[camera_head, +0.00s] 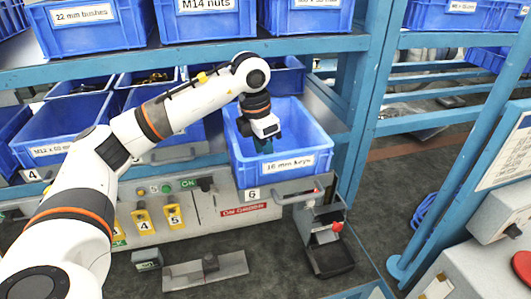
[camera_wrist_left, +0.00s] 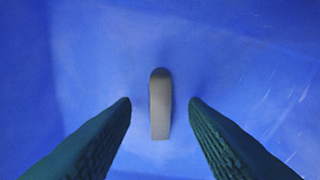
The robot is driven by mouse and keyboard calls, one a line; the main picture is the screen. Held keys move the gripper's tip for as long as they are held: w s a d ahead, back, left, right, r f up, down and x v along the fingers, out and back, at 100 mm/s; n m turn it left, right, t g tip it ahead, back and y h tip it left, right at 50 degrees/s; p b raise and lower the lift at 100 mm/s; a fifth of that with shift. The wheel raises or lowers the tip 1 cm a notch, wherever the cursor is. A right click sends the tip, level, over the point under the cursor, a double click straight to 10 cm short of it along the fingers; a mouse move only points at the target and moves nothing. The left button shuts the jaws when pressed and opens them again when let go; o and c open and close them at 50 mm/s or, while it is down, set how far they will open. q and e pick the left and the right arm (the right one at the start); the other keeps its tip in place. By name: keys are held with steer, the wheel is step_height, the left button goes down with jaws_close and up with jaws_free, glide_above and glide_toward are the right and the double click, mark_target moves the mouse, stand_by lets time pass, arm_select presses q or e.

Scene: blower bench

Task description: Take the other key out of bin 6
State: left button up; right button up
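Bin 6 (camera_head: 309,137) is the blue bin labelled "16 mm keys", above the "6" tag. My left gripper (camera_head: 264,146) reaches down into it from above. In the left wrist view the gripper (camera_wrist_left: 160,103) is open, with one dark green finger on each side of a single grey key (camera_wrist_left: 160,105). The key has a rounded far end and lies on the blue bin floor (camera_wrist_left: 240,50). The fingers are apart from the key, with blue showing on both sides. In the head view the key is hidden. My right gripper is not in view.
The bin walls surround my left gripper. Blue shelf beams (camera_head: 200,57) and upper bins, such as "M14 nuts" (camera_head: 208,28), are close to the arm. A control panel (camera_head: 180,215) and a small red-handled device (camera_head: 326,235) are below.

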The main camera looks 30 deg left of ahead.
arm_select(q)
steer(key=shift+f, duration=0.35)
jaws_close()
steer(key=shift+r, duration=0.15)
